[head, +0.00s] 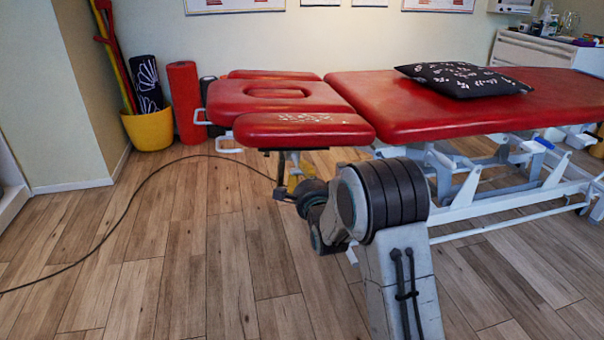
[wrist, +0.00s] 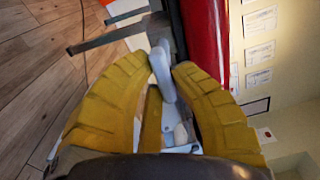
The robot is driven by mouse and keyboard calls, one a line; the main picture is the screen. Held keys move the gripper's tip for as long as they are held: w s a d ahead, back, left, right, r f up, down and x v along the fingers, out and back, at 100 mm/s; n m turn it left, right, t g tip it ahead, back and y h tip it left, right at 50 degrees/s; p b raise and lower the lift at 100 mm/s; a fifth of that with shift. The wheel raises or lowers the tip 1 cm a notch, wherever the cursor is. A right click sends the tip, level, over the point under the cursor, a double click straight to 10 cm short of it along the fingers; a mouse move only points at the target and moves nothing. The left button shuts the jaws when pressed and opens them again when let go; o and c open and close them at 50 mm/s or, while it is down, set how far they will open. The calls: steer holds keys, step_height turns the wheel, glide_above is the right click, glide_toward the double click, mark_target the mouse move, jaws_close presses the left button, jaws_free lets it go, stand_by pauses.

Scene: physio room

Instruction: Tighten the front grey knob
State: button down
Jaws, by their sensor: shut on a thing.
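The knob's elongated body shows between the fingertips, near the red padded edge of the treatment table (wrist: 202,35). In the head view, the table's red front pad (head: 304,131) is above my gripper (head: 294,176), of which only a bit of yellow shows. My own arm covers most of that spot, so the knob cannot be made out there.
A white table frame (head: 470,208) stands to the right of my arm. A black cable (head: 125,208) runs across the wood floor from the left. A yellow bucket (head: 150,131) and a red roll (head: 185,103) stand by the wall. The left floor is otherwise open.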

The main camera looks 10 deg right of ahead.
steer(key=shift+f, duration=0.15)
steer(key=c, duration=1)
jaws_free()
steer(key=shift+s, duration=6)
